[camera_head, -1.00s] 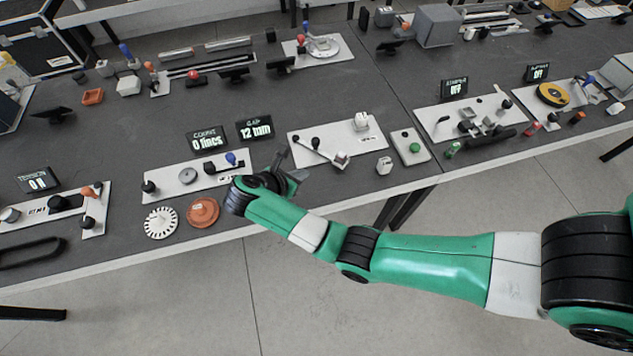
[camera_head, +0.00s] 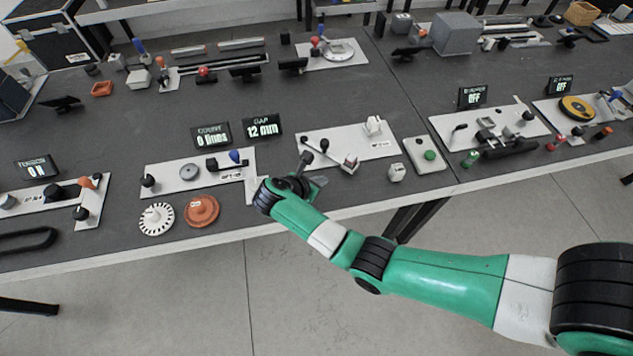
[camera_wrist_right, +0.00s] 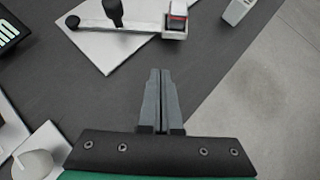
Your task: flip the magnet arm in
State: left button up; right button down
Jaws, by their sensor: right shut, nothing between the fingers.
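A pale plate (camera_head: 378,148) carries a thin silver arm (camera_head: 335,156) with a black knob (camera_head: 324,145) and a small block (camera_head: 350,165) at its near end. I take this as the magnet arm but cannot be sure. In the right wrist view the arm (camera_wrist_right: 145,24) lies across the plate (camera_wrist_right: 100,45), with the black knob (camera_wrist_right: 113,12) standing up and the block (camera_wrist_right: 176,20) at its right end. My right gripper (camera_wrist_right: 160,72) is shut and empty, pointing at the plate, apart from the arm. In the head view it is partly hidden by its wrist. My left gripper is out of view.
Left stands a plate with a disc (camera_head: 190,172) and blue knob (camera_head: 235,156). A white toothed wheel (camera_head: 156,219) and orange disc (camera_head: 202,211) lie near the front edge. A green-button box (camera_head: 430,155) and small white block (camera_head: 396,172) are right. A GAP display (camera_head: 262,126) stands behind.

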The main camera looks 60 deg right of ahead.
jog(key=b+x, duration=0.1)
jog(key=x, duration=0.3)
jog(key=shift+f, duration=0.25)
jog(key=d, duration=0.3)
jog(key=shift+s+d+b, duration=0.2)
jog(key=shift+d+b, duration=0.1)
jog(key=shift+d, duration=0.4)
jog(key=shift+s+r, duration=0.1)
